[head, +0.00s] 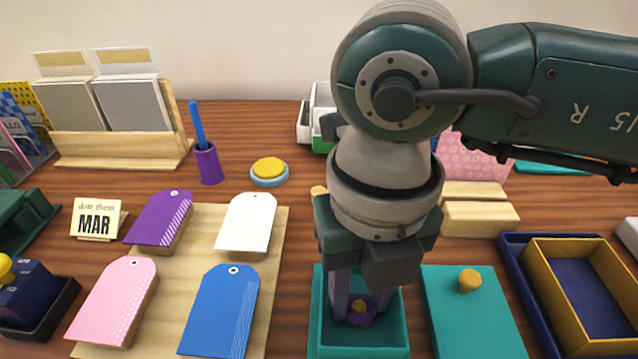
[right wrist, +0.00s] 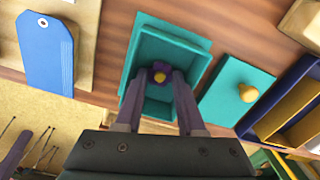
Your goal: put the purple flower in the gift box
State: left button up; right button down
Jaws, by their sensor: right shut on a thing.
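The purple flower (head: 361,317) with a yellow centre is low inside an open teal box (head: 318,330), most likely the gift box. My right gripper (head: 352,300) reaches down into that box and is shut on the flower. The right wrist view also shows the flower (right wrist: 160,74) between the fingertips, inside the teal box (right wrist: 170,37). I cannot tell whether the flower touches the box floor. A flat teal lid (head: 460,320) with a yellow knob lies to the right of the box. My left gripper is not in view.
A wooden board (head: 205,270) with purple, white, pink and blue tags lies left of the box. A navy tray (head: 520,270) holding a yellow-walled box (head: 555,290) stands at the right. Wooden blocks (head: 480,217) sit behind the lid. A purple pen cup (head: 208,163) stands at the back.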

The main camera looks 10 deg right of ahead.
jog(key=shift+f, duration=0.2)
jog(key=c, duration=0.8)
grip_release()
jog(key=shift+r, duration=0.1)
